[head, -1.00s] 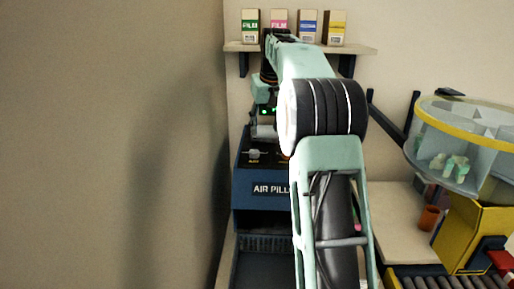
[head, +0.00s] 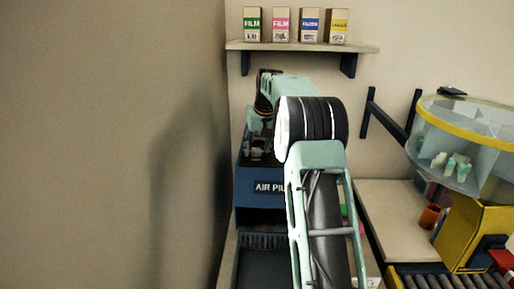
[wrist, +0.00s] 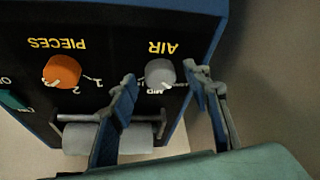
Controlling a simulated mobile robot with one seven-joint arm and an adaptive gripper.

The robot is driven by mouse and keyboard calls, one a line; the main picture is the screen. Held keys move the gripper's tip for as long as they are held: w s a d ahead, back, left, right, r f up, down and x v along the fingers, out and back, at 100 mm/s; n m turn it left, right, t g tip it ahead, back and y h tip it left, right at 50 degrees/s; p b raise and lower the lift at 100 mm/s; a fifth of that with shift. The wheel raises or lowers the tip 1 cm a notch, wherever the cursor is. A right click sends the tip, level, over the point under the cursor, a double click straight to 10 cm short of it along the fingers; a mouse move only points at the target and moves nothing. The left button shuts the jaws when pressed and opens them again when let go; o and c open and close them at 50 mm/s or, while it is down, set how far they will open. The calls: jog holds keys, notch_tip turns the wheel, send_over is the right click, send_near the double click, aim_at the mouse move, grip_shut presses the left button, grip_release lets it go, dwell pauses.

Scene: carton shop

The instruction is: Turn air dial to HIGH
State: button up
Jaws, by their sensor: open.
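The blue air pillow machine (head: 262,200) stands against the back wall, its lettered sign partly hidden by my arm. In the wrist view its black panel appears upside down. The grey air dial (wrist: 160,72) sits beneath the word AIR, with MID lettering near its lower edge; other setting labels are hidden or too small to read. My gripper (wrist: 161,76) is open, with one finger on each side of the air dial in the picture. I cannot tell whether either finger touches it. In the head view my arm largely covers the panel.
An orange PIECES dial (wrist: 62,70) sits beside the air dial. A grey roll (wrist: 95,138) on a bar and a green switch (wrist: 12,99) are close by. A shelf (head: 300,46) with several film boxes is above. A plain wall (head: 110,150) closes the left side.

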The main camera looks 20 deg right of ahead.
jog(key=shift+c, duration=0.4)
jog(key=c, duration=1.1)
jog(key=shift+a, duration=0.1)
jog(key=m+p, duration=0.1)
jog(key=m, duration=0.1)
jog(key=m+h+p, duration=0.1)
jog(key=shift+a+r+m+h, duration=0.2)
jog(key=shift+m+h, duration=0.1)
jog(key=shift+m, duration=0.1)
jog(key=m+g+h+p, duration=0.1)
jog(key=m+p, duration=0.1)
jog(key=m, duration=0.1)
jog(key=shift+w+a+m+p, duration=0.1)
jog(key=shift+w+m+p, duration=0.05)
jog(key=shift+m+p, duration=0.2)
jog(key=m+g+h+p, duration=0.1)
jog(key=m+p, duration=0.1)
jog(key=m, duration=0.1)
jog(key=shift+w+f+m, duration=0.1)
jog(key=shift+m, duration=0.15)
jog(key=shift+w+m+g+h, duration=0.1)
jog(key=shift+m+g+h, duration=0.25)
jog(key=shift+m, duration=1.05)
